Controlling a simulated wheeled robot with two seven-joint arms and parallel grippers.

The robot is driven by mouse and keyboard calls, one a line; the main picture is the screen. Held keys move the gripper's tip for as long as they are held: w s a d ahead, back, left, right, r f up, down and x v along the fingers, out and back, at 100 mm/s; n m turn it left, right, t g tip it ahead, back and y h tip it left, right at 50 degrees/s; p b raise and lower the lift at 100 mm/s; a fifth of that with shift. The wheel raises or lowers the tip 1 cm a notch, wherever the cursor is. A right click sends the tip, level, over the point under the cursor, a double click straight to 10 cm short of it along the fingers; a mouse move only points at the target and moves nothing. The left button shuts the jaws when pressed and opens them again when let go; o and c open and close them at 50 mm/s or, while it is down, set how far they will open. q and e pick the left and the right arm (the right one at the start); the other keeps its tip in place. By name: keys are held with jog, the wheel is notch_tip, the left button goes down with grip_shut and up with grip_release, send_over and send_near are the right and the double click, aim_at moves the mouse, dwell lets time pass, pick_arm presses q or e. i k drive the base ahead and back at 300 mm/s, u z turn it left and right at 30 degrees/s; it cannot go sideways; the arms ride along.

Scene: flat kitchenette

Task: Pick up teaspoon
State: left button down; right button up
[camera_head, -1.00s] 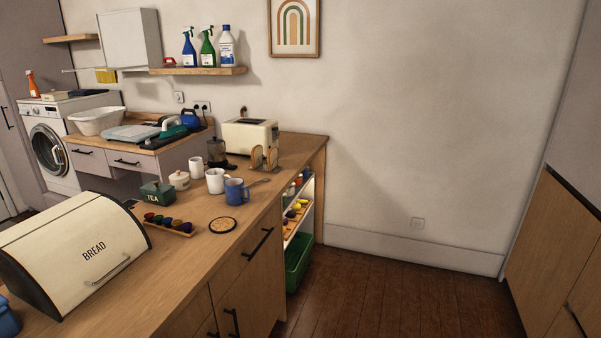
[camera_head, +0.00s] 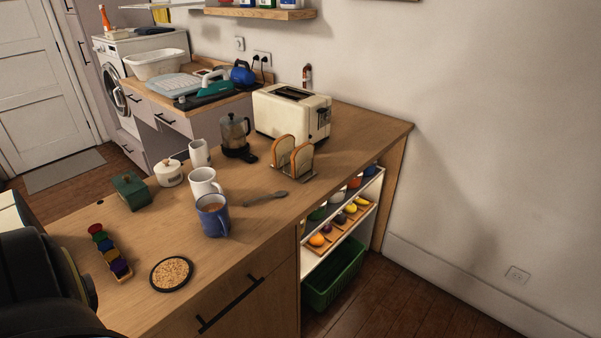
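A grey teaspoon (camera_head: 266,198) lies flat on the wooden counter (camera_head: 230,250). It is right of the blue mug (camera_head: 212,215) and in front of the toast rack (camera_head: 293,157). Nothing covers it. Neither of my grippers shows in the view. A dark rounded part of my own body fills the lower left corner and hides that end of the counter.
A round cork coaster (camera_head: 171,273) lies near the counter's front edge. The counter is clear right of the spoon, towards its far right end.

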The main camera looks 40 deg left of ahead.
aim_at(282, 193)
jog(key=i, duration=2.45)
jog(key=z, duration=4.6)
